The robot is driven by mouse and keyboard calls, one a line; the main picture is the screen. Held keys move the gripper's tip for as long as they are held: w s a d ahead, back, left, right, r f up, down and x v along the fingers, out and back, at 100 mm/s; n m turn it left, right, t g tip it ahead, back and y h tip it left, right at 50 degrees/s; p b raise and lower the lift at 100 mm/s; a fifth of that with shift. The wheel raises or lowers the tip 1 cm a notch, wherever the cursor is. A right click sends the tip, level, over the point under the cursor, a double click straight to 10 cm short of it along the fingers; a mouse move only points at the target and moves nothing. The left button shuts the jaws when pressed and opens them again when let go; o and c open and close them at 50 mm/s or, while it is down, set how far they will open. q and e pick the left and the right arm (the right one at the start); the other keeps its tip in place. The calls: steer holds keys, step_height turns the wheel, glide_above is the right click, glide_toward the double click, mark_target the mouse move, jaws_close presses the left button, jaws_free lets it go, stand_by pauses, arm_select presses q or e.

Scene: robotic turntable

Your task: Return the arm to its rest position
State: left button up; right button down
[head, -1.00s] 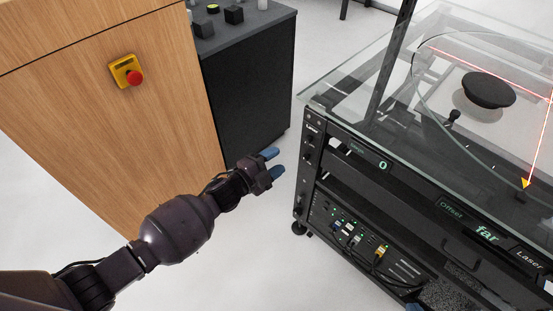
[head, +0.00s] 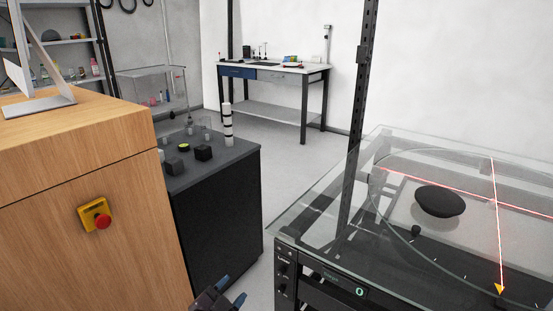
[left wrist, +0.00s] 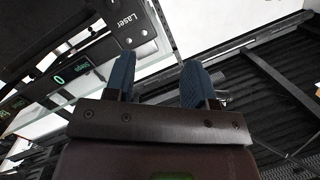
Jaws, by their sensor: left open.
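My left gripper (head: 228,294) shows at the bottom edge of the head view, in the gap between the wooden cabinet and the turntable rig. Its two blue fingertips are apart with nothing between them. In the left wrist view the gripper (left wrist: 158,80) is also open and empty. The turntable rig (head: 325,283), with a black frame and glass top, stands to the right of the gripper. Most of my left arm is out of the head view. My right gripper is not in view.
A wooden cabinet (head: 75,245) with a red button on a yellow box (head: 96,215) stands at left. A dark cabinet (head: 220,220) carries small blocks. A black round object (head: 440,201) sits on the turntable under red laser lines. Open floor (head: 290,160) leads to a workbench (head: 272,72).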

arm_select(q)
steer(key=s+a+f+n+g+y+p, duration=0.1)
steer(key=s+a, duration=0.4)
steer(key=s, duration=0.5)
steer(key=s+a+f+n+g+y+p, duration=0.1)
steer(key=s+a+n, duration=0.4)
steer(key=s, duration=0.5)
steer(key=s+a+f+n+g+y+p, duration=0.2)
steer(key=s+a+n+y+p, duration=0.1)
steer(key=s, duration=0.8)
steer(key=a+n+y, duration=0.1)
steer(key=a+y, duration=0.1)
steer(key=a, duration=0.1)
steer(key=shift+n, duration=0.4)
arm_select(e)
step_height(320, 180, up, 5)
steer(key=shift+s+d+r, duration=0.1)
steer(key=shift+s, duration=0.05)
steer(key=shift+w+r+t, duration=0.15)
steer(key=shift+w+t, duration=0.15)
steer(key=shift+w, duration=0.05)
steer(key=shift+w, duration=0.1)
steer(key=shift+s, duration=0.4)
